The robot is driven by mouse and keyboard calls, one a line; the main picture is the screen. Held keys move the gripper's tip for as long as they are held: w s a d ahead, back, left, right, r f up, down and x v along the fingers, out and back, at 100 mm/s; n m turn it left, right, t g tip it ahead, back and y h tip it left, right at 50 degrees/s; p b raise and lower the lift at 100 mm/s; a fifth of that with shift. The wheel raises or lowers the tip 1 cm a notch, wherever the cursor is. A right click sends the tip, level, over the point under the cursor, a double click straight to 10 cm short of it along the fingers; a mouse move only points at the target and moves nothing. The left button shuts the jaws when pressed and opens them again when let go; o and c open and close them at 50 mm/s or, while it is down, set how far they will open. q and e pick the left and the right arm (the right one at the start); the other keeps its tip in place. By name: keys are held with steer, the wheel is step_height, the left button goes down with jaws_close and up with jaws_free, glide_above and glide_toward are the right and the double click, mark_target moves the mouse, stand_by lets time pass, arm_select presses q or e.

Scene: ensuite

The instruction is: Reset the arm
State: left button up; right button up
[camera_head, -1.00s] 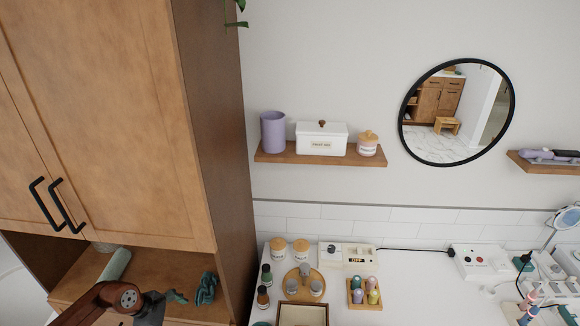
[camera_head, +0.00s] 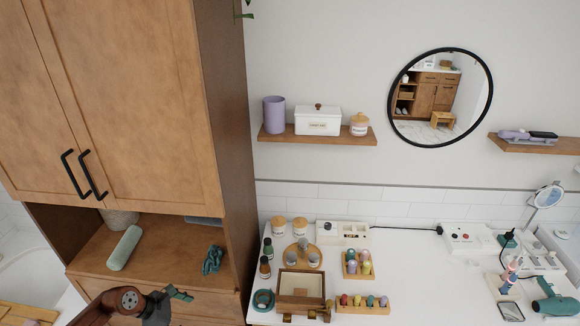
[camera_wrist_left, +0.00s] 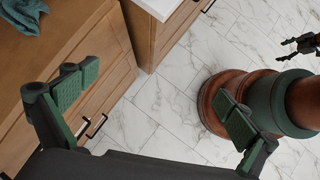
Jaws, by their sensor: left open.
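My left arm comes in at the lower left of the head view, in front of the wooden cabinet. Its gripper (camera_head: 178,294) is only partly seen there. In the left wrist view the two green-padded fingers of this gripper (camera_wrist_left: 155,103) stand wide apart, with nothing between them. Below them are the cabinet drawers and the marble floor. A dark gripper (camera_wrist_left: 300,45), which looks like my right one, shows small at the right edge of the wrist view. Its jaw state is unclear.
The tall cabinet (camera_head: 130,110) has an open niche with a green roll (camera_head: 124,248) and a teal cloth (camera_head: 212,260). The white counter (camera_head: 405,262) holds jars, a wooden box (camera_head: 301,284), bottles and a teal hair dryer (camera_head: 555,303). Marble floor (camera_wrist_left: 185,95) is clear between drawers and my base.

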arm_select(q)
steer(key=w+f+n+t+h+b, duration=0.25)
steer(key=w+f+n+t, duration=0.35)
steer(key=f+n, duration=0.8)
steer(key=s+a+f+n+t+y+b, duration=0.1)
steer(key=s+a+f+n+y, duration=0.35)
steer(key=f+n, duration=0.6)
steer(key=s+a+f+n+y, duration=0.2)
steer(key=s+a+f+n, duration=0.45)
steer(key=f+n, duration=0.4)
steer(key=s+d+f+n+g+y+b, duration=0.1)
steer(key=s+f+n+g, duration=0.3)
steer(key=s+f, duration=0.85)
steer(key=s+d+f+n+g+y+b, duration=0.15)
steer(key=s+f+n, duration=0.35)
steer(key=s+f, duration=0.8)
steer(key=s+d+f+n+g, duration=0.1)
steer(key=s+d+n, duration=0.1)
steer(key=s, duration=0.6)
steer(key=s+d+n+g, duration=0.2)
steer(key=s+d, duration=0.2)
steer(key=s, duration=0.5)
steer(key=shift+s+f, duration=0.2)
steer(key=shift+f, duration=0.15)
arm_select(e)
step_height(320, 180, down, 6)
steer(key=shift+s, duration=0.25)
